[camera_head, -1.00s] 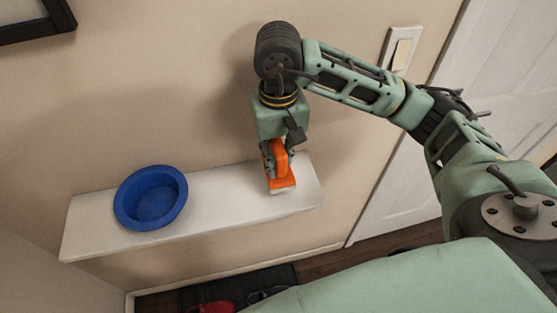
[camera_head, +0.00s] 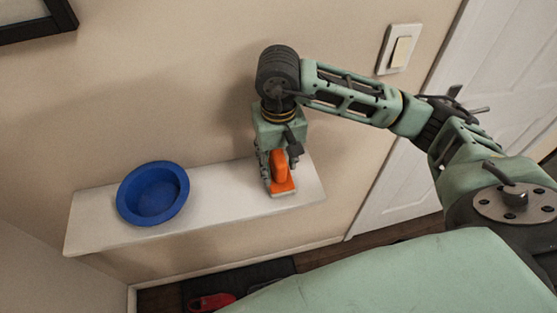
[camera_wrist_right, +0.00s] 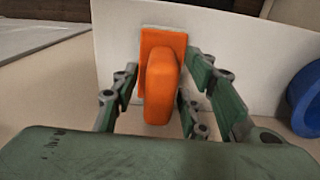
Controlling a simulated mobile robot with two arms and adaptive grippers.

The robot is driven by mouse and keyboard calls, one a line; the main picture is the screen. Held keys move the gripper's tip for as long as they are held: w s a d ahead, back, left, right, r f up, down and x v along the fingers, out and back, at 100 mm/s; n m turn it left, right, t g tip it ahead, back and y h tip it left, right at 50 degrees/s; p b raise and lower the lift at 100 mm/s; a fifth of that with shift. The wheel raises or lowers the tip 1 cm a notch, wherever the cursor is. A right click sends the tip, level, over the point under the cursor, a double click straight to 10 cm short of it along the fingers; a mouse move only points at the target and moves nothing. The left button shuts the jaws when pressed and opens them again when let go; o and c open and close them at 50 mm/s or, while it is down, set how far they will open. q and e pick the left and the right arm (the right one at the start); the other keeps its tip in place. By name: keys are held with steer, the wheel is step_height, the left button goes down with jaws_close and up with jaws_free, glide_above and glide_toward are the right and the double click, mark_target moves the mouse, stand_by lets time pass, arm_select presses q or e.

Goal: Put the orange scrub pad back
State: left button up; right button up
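The orange scrub pad (camera_head: 283,187) rests on the white shelf (camera_head: 228,205) near its right end, its raised handle upward. The pad also shows in the right wrist view (camera_wrist_right: 161,85). My right gripper (camera_head: 280,174) is open around the handle, one finger on each side. In the right wrist view, a gap shows between the left finger and the handle; the right finger is very close to the handle, and I cannot tell if it touches. My left gripper is not in view.
A blue bowl (camera_head: 153,194) stands on the left part of the shelf, with bare shelf between it and the pad. The wall is right behind the shelf. A light switch (camera_head: 399,50) and a white door are at the right. A dark mat with red shoes lies on the floor below.

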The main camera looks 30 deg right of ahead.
steer(key=shift+r, duration=0.4)
step_height(320, 180, up, 10)
steer(key=shift+b, duration=0.95)
steer(key=shift+r, duration=0.75)
